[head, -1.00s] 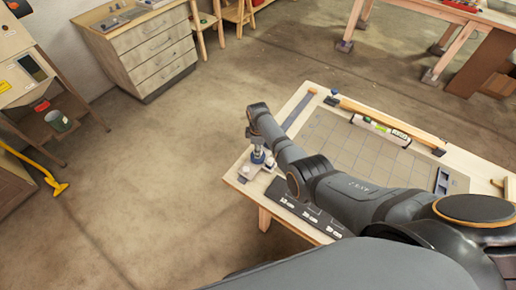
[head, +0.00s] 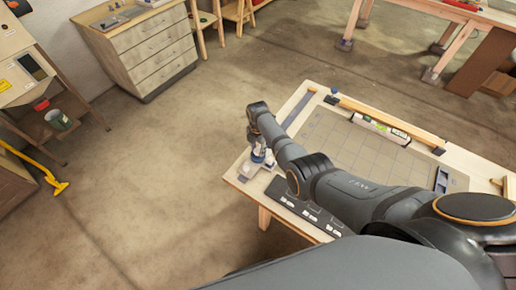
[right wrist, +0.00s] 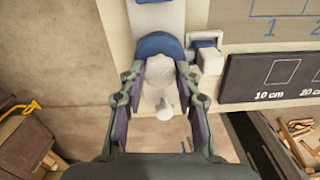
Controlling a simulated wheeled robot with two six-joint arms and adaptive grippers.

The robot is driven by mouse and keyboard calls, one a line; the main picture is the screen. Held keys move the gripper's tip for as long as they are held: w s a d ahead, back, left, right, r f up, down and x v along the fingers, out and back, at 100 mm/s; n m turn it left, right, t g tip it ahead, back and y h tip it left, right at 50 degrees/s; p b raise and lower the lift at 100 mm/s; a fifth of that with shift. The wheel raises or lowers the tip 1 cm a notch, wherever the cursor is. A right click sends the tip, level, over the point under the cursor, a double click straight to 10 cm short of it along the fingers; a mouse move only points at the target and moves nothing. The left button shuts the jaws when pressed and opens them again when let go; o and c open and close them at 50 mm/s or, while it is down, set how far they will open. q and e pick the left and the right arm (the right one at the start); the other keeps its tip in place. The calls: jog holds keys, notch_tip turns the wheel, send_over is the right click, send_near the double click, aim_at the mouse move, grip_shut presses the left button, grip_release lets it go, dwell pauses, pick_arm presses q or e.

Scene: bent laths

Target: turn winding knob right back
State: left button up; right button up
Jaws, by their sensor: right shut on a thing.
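The winding knob (right wrist: 159,82) is a pale, rounded piece, seen in the right wrist view in front of a blue rounded part (right wrist: 160,44) at the end of a pale strip. My right gripper (right wrist: 160,76) has a finger on each side of the knob and is shut on it. In the head view my right gripper (head: 258,155) points down at the near left corner of the workbench (head: 238,177). The gripper and wrist partly hide the knob there. My left gripper is not in view.
A dark board with length labels (head: 305,210) lies along the bench's front edge. A gridded grey mat (head: 360,155) covers the bench middle, with a spirit level (head: 380,127) at its back. A drawer cabinet (head: 145,55) stands far left; the floor between is clear.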

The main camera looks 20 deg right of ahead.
aim_at(258, 150)
jog(key=n, duration=0.4)
jog(key=shift+n, duration=2.1)
jog(key=o, duration=1.2)
jog(key=shift+c, duration=0.2)
jog(key=shift+r, duration=0.1)
notch_tip(258, 150, up, 12)
